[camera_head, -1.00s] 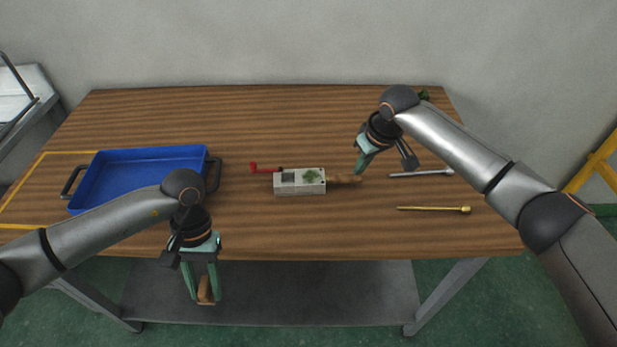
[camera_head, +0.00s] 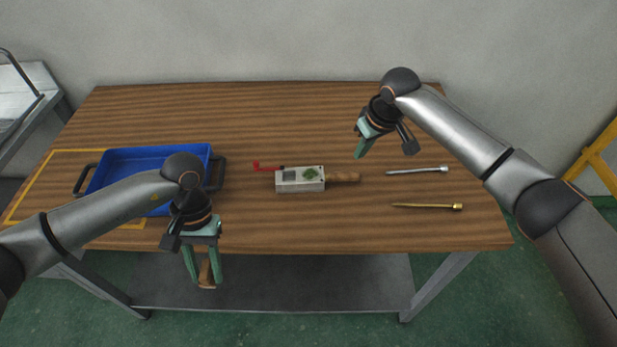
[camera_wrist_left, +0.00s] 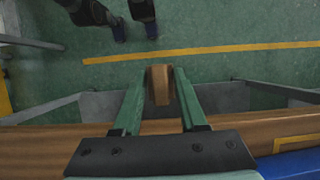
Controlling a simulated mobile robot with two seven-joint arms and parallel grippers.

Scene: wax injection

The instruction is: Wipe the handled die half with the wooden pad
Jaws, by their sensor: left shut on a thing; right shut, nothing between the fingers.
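The handled die half (camera_head: 301,180) is a grey block with a wooden handle (camera_head: 344,177) on its right side. It lies mid-table, with a green patch and a dark recess on its top face. My left gripper (camera_head: 204,280) is shut on the wooden pad (camera_head: 207,274), held out in front of the table's front edge. In the left wrist view the pad (camera_wrist_left: 160,85) shows between the green fingers. My right gripper (camera_head: 360,155) is shut and empty, above and apart from the die half's handle.
A blue tray (camera_head: 150,153) with dark handles stands at the left, partly behind my left arm. A red item (camera_head: 264,167) lies at the die's left. A silver rod (camera_head: 418,170) and a brass rod (camera_head: 427,206) lie at the right. The table's back is clear.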

